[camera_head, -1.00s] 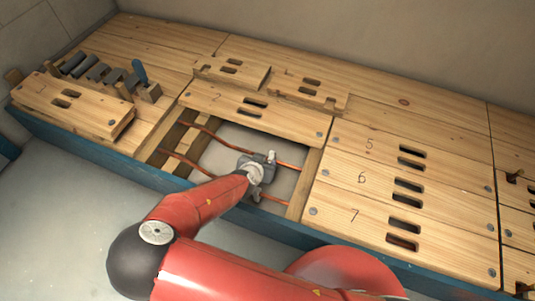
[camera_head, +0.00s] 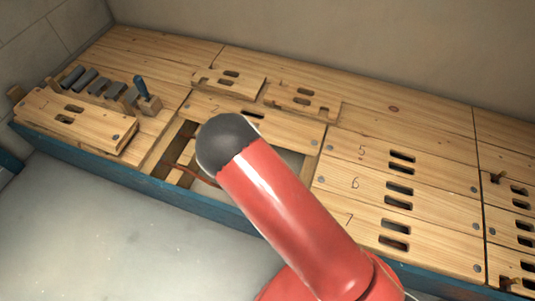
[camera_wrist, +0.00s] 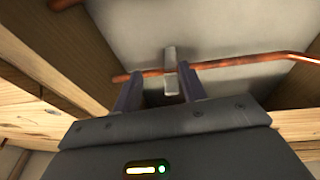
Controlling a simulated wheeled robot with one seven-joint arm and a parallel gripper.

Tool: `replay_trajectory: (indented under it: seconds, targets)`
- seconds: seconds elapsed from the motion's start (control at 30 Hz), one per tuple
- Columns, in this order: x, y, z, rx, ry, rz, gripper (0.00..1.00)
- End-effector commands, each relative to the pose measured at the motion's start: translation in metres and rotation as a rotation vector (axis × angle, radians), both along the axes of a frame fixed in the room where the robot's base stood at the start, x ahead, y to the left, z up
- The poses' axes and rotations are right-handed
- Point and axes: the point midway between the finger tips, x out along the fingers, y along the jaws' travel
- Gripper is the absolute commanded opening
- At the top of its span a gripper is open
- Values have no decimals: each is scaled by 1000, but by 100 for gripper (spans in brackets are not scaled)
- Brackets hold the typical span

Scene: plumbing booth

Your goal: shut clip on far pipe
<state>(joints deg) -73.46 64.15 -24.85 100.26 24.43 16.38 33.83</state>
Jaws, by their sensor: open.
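In the wrist view a copper pipe (camera_wrist: 238,61) crosses the opening in front of my gripper (camera_wrist: 158,76). A small pale grey clip (camera_wrist: 171,56) is at this pipe, between my two fingers and nearer the right one. The fingers are apart, one on each side of the clip, with nothing clamped between them. I cannot tell whether the clip is open or shut, or whether this is the far pipe. In the head view my arm hides the gripper, the clip and most of the pipes. A bit of copper pipe (camera_head: 184,168) shows left of the arm.
Wooden floor panels with slots surround the opening, including panel 5 (camera_head: 400,160) and panel 6 (camera_head: 398,187). A loose panel (camera_head: 68,118) lies at the left, near grey pieces in a rack (camera_head: 98,87) and a blue-handled tool (camera_head: 140,84). Wooden beams (camera_wrist: 38,115) border the opening.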

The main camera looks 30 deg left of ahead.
Motion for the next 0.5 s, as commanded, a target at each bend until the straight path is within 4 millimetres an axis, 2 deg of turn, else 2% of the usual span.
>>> replay_trajectory:
  seconds: [0.03, 0.3, 0.4, 0.5]
  targets:
    - [12, 1, 17, 16, 55, -11, 42]
    - [49, 2, 60, 70, 239, 8, 42]
    - [56, 1, 66, 78, 259, 16, 42]
    - [57, 1, 61, 81, 267, 18, 42]
